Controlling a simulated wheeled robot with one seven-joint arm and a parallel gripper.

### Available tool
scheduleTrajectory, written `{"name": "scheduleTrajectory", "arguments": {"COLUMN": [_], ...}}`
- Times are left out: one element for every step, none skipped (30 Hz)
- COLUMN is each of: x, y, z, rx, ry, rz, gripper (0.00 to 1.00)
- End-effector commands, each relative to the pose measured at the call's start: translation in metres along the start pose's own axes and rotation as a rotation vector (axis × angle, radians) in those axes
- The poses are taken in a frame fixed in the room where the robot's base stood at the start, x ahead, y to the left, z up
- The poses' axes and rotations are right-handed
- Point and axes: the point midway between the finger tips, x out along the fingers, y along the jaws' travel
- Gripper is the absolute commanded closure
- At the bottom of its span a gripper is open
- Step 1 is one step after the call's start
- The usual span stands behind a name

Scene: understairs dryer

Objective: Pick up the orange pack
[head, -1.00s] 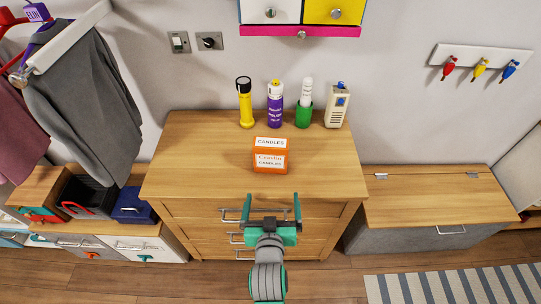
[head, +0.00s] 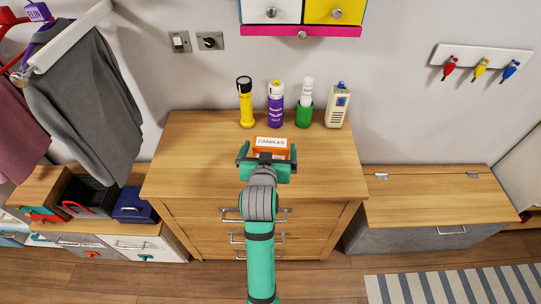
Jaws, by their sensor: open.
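The orange pack (head: 271,143), with a white label reading "CANDLES", sits on top of the wooden chest of drawers (head: 190,160), near its middle. My gripper (head: 267,151) is open just in front of the pack, with one finger at its left side and one at its right. The gripper body hides the lower front of the pack. I cannot tell whether the fingers touch it.
Behind the pack stand a yellow torch (head: 245,104), a purple can (head: 276,106), a green cup holding a white item (head: 304,112) and a cream device (head: 338,106). The chest top is clear left and right of the pack. A wall cabinet (head: 300,30) hangs above.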

Motion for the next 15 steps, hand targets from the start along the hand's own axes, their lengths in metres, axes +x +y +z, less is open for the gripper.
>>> {"name": "scheduleTrajectory", "arguments": {"x": [0.005, 0.007, 0.009, 0.010, 0.012, 0.014, 0.017, 0.020, 0.025, 0.030, 0.035, 0.041, 0.045, 0.048, 0.053], "y": [0.000, 0.000, 0.000, 0.000, 0.001, 0.001, 0.002, 0.002, 0.003, 0.003, 0.004, 0.005, 0.005, 0.005, 0.006], "z": [0.000, 0.000, 0.000, 0.000, 0.000, 0.000, 0.000, 0.000, 0.000, -0.001, -0.001, -0.001, -0.001, -0.001, -0.001], "rx": [0.000, 0.000, 0.000, 0.000, 0.001, 0.001, 0.001, 0.001, 0.001, 0.002, 0.002, 0.002, 0.002, 0.002, 0.002], "ry": [0.000, 0.001, 0.001, 0.001, 0.001, 0.001, 0.000, -0.001, 0.000, 0.000, 0.000, 0.000, 0.000, 0.001, 0.000], "rz": [0.000, 0.000, 0.000, 0.000, 0.000, 0.000, 0.000, 0.001, 0.001, 0.001, 0.001, 0.001, 0.001, 0.002, 0.002], "gripper": [0.00, 0.00, 0.00, 0.00, 0.00, 0.00, 0.00, 0.00, 0.00, 0.00, 0.00, 0.00, 0.00, 0.00, 0.00]}}
